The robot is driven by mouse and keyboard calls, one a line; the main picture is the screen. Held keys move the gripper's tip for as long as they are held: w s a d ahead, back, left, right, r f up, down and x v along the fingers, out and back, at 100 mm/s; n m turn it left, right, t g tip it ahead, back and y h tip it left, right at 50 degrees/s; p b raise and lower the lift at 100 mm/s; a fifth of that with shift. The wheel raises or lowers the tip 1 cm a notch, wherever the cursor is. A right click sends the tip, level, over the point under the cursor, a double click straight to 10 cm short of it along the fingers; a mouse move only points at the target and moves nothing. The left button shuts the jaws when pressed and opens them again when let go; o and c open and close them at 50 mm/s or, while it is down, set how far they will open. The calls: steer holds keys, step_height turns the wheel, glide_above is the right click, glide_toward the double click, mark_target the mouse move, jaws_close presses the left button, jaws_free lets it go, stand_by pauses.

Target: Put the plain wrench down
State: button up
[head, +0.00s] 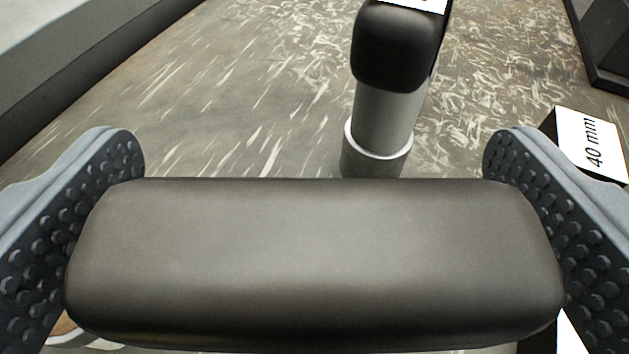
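A wide black rounded handle (315,260) fills the lower middle of the head view. I see no label on its visible face, and I take it to be the plain wrench's handle. My gripper (312,155) has one studded grey finger at each end of this handle, and both appear to press against it. The rest of the wrench is hidden below the handle, so I cannot tell whether it touches the surface underneath.
Just beyond stands another tool with a black handle (398,48), a grey shaft (385,118) and a partly cut-off white label. A dark frame (605,45) is at upper right. The streaked surface (220,90) is clear at left.

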steer(key=shift+s+r, duration=0.2)
steer(key=shift+s, duration=0.15)
steer(key=p+v, duration=0.1)
steer(key=v, duration=1)
steer(key=shift+p, duration=0.35)
steer(key=shift+s, duration=0.1)
